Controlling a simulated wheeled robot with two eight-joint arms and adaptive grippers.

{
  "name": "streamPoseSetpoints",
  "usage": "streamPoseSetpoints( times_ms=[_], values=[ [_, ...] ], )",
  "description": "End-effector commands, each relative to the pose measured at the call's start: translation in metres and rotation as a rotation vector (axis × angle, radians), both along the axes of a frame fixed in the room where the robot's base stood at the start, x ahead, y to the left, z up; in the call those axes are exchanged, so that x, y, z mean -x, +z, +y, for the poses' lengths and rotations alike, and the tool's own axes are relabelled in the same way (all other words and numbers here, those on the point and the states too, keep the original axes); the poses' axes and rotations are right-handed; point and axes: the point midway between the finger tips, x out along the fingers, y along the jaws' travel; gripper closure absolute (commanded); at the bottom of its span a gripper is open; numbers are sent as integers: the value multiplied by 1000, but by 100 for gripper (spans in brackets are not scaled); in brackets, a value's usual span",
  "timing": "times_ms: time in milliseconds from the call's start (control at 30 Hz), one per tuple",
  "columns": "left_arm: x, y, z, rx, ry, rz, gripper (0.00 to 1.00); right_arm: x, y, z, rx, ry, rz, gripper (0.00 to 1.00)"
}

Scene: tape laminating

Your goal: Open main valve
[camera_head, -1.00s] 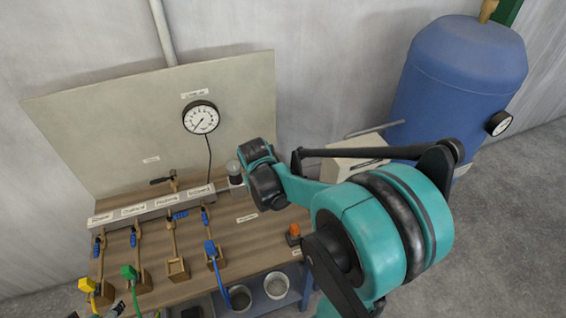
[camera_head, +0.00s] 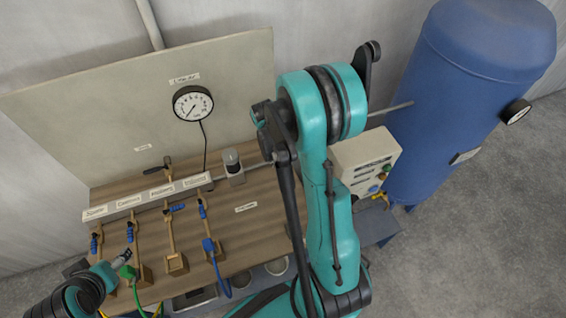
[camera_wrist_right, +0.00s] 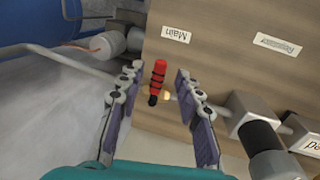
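The main valve's red handle (camera_wrist_right: 157,75) shows in the right wrist view below a "Main" label (camera_wrist_right: 175,35). My right gripper (camera_wrist_right: 156,88) is open, with one finger on each side of the handle. Clear gaps separate the handle from both fingers, so it is not gripped. In the head view my right arm hides this valve and the right gripper. My left gripper (camera_head: 121,260) is at the lower left, near the green connector; its finger opening is too small to tell.
The wooden bench (camera_head: 250,226) carries several blue-handled valves, a black-knobbed regulator (camera_head: 232,159) and coloured hoses. A round gauge (camera_head: 193,104) is on the back panel. A blue tank (camera_head: 470,90) and a control box (camera_head: 365,160) stand right. The regulator also shows in the wrist view (camera_wrist_right: 260,138).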

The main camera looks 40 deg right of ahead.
Motion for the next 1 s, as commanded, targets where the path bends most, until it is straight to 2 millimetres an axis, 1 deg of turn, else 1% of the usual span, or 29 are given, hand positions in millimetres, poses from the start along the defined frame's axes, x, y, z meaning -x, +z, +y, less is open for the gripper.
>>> streamPoseSetpoints(
  times_ms=[33, 200, 467, 567, 600, 1000],
  values=[
    [0, -3, 0, 0, 0, 0, 33, 0, -8, -1, 0, -1, 0, 65],
    [0, -4, 0, 0, 0, 0, 33, 1, -19, -3, 0, 0, 0, 65],
    [0, -4, 0, 0, 0, 0, 33, 1, -20, -4, 0, 0, 0, 65],
    [0, -4, 0, 0, 0, 0, 33, 1, -20, -4, 0, 0, 0, 89],
    [0, -4, 0, 0, 0, 0, 33, 1, -20, -4, 0, 0, 0, 99],
    [0, -6, 0, 0, 0, 0, 33, -2, -20, -6, 0, -16, 0, 100]
  ],
)
